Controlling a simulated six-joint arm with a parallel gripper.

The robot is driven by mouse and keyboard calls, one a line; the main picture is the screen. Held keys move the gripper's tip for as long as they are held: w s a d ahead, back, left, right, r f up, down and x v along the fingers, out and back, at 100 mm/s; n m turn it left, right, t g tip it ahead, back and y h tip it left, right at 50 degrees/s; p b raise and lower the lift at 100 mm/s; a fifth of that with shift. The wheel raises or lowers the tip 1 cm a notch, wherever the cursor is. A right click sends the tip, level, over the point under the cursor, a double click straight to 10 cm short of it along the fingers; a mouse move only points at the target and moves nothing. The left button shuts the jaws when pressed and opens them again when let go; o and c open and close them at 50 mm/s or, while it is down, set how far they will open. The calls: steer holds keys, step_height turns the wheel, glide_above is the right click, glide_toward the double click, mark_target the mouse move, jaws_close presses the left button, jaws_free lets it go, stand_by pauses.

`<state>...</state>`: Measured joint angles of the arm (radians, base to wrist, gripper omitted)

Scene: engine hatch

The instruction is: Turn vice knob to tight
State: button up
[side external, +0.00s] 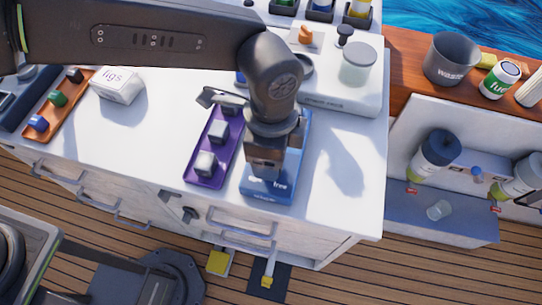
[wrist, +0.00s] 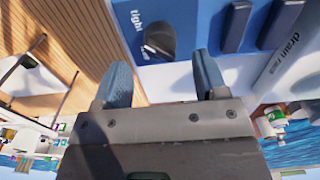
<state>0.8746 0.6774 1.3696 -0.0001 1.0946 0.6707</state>
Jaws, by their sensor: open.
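The vice is a blue base (side external: 264,193) on the white worktop, under my gripper, with lettering on its front face. In the wrist view, a round black knob (wrist: 159,41) sits on the blue vice surface (wrist: 190,18), beside white lettering that seems to read "tight". Two dark blue upright bars (wrist: 237,27) stand to its right. My gripper (wrist: 161,62) is open, its two blue fingers apart, with the knob showing beyond the gap between them. They do not visibly grip it. In the side view my gripper (side external: 264,165) points down over the vice and hides the knob.
A purple tray (side external: 197,178) with grey blocks stands just left of the vice. A white "figs" box (side external: 117,86) and an orange tray (side external: 60,105) are at left. The worktop right of the vice is clear.

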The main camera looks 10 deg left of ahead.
step_height(320, 180, up, 10)
steer(key=shift+f, duration=0.2)
stand_by(0.5)
steer(key=w+a+r+n+t, duration=0.1)
steer(key=a+r+n, duration=0.2)
steer(key=a, duration=0.4)
steer(key=a+r+n+t+h, duration=0.1)
steer(key=a+r+n, duration=0.2)
steer(key=a, duration=0.5)
steer(key=w+a+r+n+t, duration=0.1)
steer(key=a+r+n, duration=0.2)
steer(key=a, duration=0.4)
steer(key=s+a+f+n+t, duration=0.1)
steer(key=s+a+n, duration=0.3)
steer(key=a, duration=0.4)
steer(key=s+a+f+n+t+y, duration=0.1)
steer(key=s+a+f+n, duration=0.3)
steer(key=s+a, duration=0.3)
steer(key=shift+s+a+n+t, duration=0.15)
steer(key=shift+a+n+t, duration=0.2)
steer(key=shift+a, duration=0.25)
steer(key=shift+f, duration=0.1)
